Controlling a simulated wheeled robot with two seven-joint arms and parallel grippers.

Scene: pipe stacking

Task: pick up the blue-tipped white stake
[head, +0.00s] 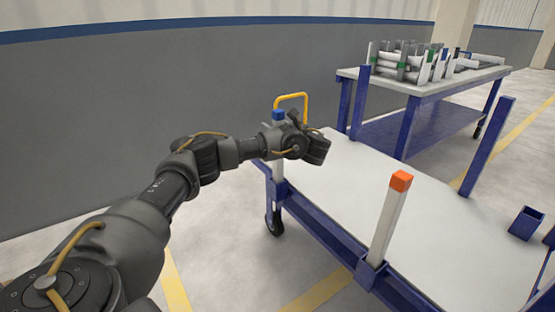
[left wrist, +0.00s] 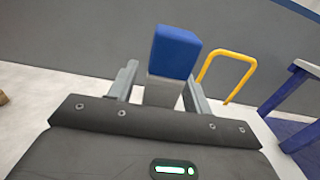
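The white stake with a blue tip (head: 278,115) stands upright in the socket at the cart's far left corner. Its white shaft shows below my gripper in the head view. My left gripper (head: 284,137) is at the stake's upper part, just below the blue tip. In the left wrist view, the blue tip (left wrist: 176,52) rises between the two fingers of my left gripper (left wrist: 163,95). A gap shows between the left finger and the stake; the right finger looks close to it, and contact is unclear. My right gripper is not in view.
An orange-tipped white stake (head: 388,218) stands at the white cart's (head: 450,240) near left corner. A yellow handle (head: 293,96) rises behind my left gripper. A second table (head: 428,86) at the back right holds pipes. The cart top is clear.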

